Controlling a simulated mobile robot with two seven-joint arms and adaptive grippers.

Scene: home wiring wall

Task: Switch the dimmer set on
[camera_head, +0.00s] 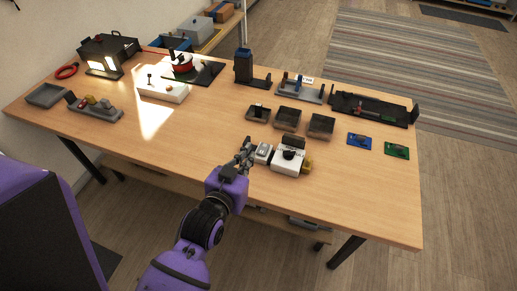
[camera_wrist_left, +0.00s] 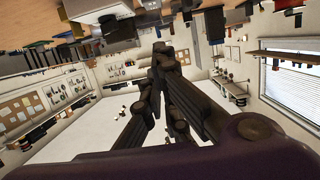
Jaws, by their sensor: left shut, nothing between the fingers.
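The likely dimmer set is a white box (camera_head: 286,168) with a dark round knob on top, near the table's front edge. A small grey-white block (camera_head: 263,152) sits at its left side, and a yellow part shows at its right. I cannot tell the switch's state. My left gripper (camera_head: 246,150) is shut and empty, with its fingertips just left of the small block. A gap or touch between them cannot be told. In the left wrist view the shut fingers (camera_wrist_left: 161,55) point up the picture, close together. My right gripper is not in view.
Several dark open trays (camera_head: 288,118) stand behind the white box. A blue board (camera_head: 359,141) and a green board (camera_head: 397,150) lie to the right. Another white box (camera_head: 163,91) with a lever stands farther left. The table's (camera_head: 190,135) front left-middle is clear.

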